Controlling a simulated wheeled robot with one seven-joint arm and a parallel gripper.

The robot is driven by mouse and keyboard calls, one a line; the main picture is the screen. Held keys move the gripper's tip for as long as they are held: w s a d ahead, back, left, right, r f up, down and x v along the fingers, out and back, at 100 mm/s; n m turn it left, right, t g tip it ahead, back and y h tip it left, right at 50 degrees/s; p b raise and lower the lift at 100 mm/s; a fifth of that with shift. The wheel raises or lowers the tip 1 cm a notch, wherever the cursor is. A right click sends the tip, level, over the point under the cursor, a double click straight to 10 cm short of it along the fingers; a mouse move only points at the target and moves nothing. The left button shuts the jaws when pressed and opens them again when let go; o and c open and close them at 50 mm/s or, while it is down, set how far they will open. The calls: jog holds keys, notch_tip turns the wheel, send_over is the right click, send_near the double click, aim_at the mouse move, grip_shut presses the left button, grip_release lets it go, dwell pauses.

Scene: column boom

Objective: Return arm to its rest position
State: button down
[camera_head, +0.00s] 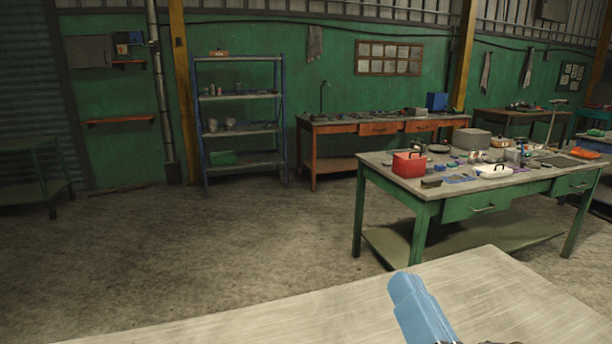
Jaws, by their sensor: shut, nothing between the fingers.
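A blue rounded part of my arm (422,308) rises from the bottom edge of the head view, right of the middle. It shows in front of a pale flat surface. A small dark piece shows at the bottom edge to its right. My gripper and its fingers are not in view, and the rest of the arm is outside the frame.
The pale flat surface (280,318) fills the near foreground and looks bare. Beyond it stands a green workbench (385,172) with a red box (409,165) and several small items. A shelf rack (238,93) and an orange bench (330,128) line the back wall. Open floor (130,250) lies left.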

jog(key=s+d+f+g+h, duration=0.1)
jog(key=s+d+f, duration=0.1)
jog(key=s+f, duration=0.4)
jog(key=s+d+f+g+h, duration=0.1)
jog(key=s+d+f+h, duration=0.1)
jog(key=s+f, duration=0.4)
jog(key=s+d+f+g+h, duration=0.1)
jog(key=s+d+f+g, duration=0.1)
jog(key=s+f, duration=0.3)
jog(key=shift+s+d+f, duration=0.2)
jog(key=shift+s, duration=0.55)
jog(key=shift+s+d+f, duration=0.15)
jog(key=shift+s+f, duration=0.05)
jog(key=shift+s, duration=0.5)
jog(key=s+d+f+n+g, duration=0.1)
jog(key=s+d+n, duration=0.2)
jog(key=s+d, duration=0.2)
jog(key=s, duration=0.3)
jog(key=shift+s+f, duration=0.15)
jog(key=shift+s, duration=0.15)
